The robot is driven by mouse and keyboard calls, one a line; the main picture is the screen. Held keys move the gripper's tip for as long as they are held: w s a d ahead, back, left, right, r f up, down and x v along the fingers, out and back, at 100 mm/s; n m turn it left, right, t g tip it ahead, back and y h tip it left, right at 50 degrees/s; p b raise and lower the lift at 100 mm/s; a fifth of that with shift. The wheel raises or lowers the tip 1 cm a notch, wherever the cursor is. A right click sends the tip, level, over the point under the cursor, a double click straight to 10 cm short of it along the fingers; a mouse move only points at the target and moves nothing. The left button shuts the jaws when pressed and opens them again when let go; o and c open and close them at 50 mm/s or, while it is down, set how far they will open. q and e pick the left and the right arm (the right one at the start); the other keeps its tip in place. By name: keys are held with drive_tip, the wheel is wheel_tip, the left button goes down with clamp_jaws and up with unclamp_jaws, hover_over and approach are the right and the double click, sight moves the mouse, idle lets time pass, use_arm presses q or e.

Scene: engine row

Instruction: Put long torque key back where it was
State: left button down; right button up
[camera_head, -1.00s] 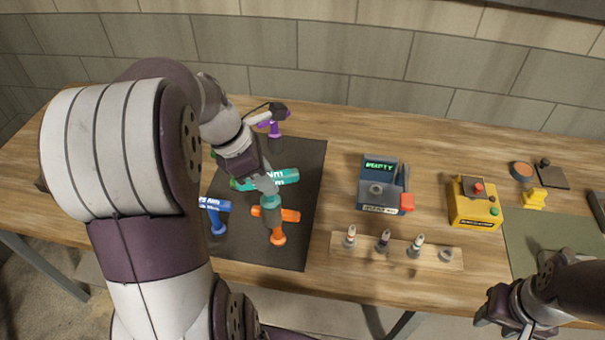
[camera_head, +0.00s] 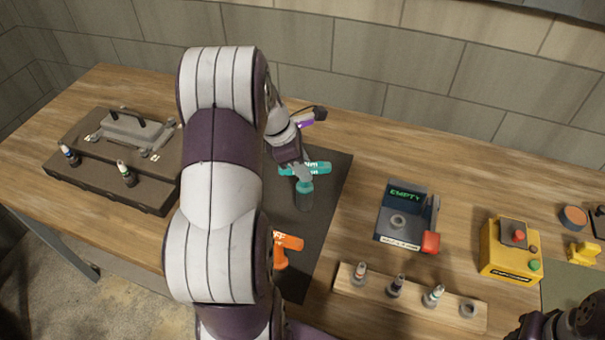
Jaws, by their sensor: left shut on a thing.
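A teal torque tool (camera_head: 318,169) with a pale label on its head is at my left gripper (camera_head: 301,172), which is shut on it over the dark mat (camera_head: 325,215). Its handle points down; I cannot tell whether its base touches the mat. An orange torque tool (camera_head: 288,242) stands nearer on the mat, partly behind my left arm. A purple tool (camera_head: 308,120) is behind, partly covered by my wrist. Which of these is the long torque key is not clear. My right gripper (camera_head: 555,325) is at the bottom right corner, cut off, its fingers unclear.
A dark tray (camera_head: 150,196) with a grey part and small bottles lies at the left. Right of the mat are a blue-grey tester reading EMPTY (camera_head: 393,240), a yellow button box (camera_head: 497,265) and a wooden strip (camera_head: 411,300) with several small bottles. Wood between mat and tester is clear.

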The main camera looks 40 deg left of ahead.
sight(305, 186)
use_arm(q)
drive_tip(key=shift+w+a+f, duration=0.35)
drive_tip(key=shift+w+a, duration=0.25)
drive_tip(key=shift+a, duration=0.05)
wheel_tip(305, 186, down, 5)
drive_tip(key=shift+a+r+p, duration=0.1)
drive_tip(key=shift+a+p, duration=0.05)
drive_tip(key=shift+p, duration=0.35)
drive_tip(key=c, duration=0.9)
unclamp_jaws()
drive_tip(key=shift+s, duration=0.1)
drive_tip(key=shift+o, duration=0.2)
